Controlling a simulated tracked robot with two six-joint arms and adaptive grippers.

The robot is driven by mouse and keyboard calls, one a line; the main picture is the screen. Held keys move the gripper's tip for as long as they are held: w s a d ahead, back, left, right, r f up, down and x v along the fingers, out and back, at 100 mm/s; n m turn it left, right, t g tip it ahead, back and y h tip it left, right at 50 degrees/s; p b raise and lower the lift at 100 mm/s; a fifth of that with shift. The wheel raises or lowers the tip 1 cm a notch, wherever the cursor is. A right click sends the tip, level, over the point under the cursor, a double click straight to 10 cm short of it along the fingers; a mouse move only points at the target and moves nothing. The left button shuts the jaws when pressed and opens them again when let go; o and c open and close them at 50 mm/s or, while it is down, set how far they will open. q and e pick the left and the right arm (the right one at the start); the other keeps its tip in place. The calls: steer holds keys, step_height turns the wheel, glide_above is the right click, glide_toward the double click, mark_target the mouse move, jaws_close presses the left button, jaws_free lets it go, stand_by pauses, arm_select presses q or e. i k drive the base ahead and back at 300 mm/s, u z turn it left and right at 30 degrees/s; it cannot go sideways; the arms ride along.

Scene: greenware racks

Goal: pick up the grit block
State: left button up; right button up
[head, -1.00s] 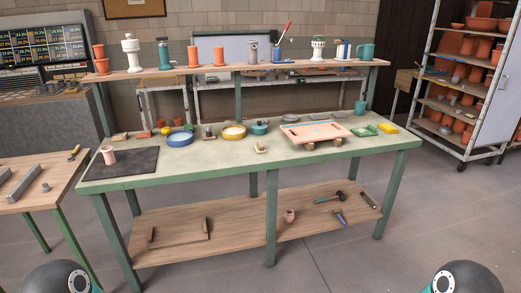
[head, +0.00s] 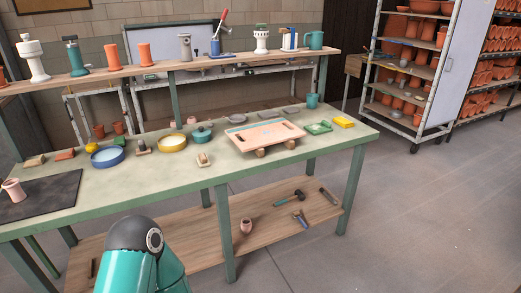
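I cannot tell for sure which item is the grit block. Several small blocks lie on the green workbench (head: 185,178). A small pale block with a brownish part (head: 203,160) lies near the front edge, middle. A tan block (head: 34,161) and an orange-brown block (head: 65,155) lie at the back left. A small dark-and-light block (head: 142,147) sits between the blue and yellow bowls. A bright yellow block (head: 343,121) lies at the right end beside a green tray (head: 319,128). Neither gripper shows; only a teal link of my arm is in view at the bottom.
A blue bowl (head: 107,157), yellow bowl (head: 172,143), teal pot (head: 202,135) and pink board (head: 265,135) occupy the bench. A pink cup (head: 13,190) stands on a dark mat (head: 45,195). An upper shelf (head: 160,67) spans the back. The floor at right is clear.

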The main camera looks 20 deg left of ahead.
mark_target(203, 161)
steer(key=z, duration=0.05)
steer(key=i, duration=1.9)
steer(key=u, duration=0.95)
steer(key=k, duration=0.8)
steer(key=u, duration=0.1)
steer(key=i, duration=0.85)
steer(key=z, duration=0.05)
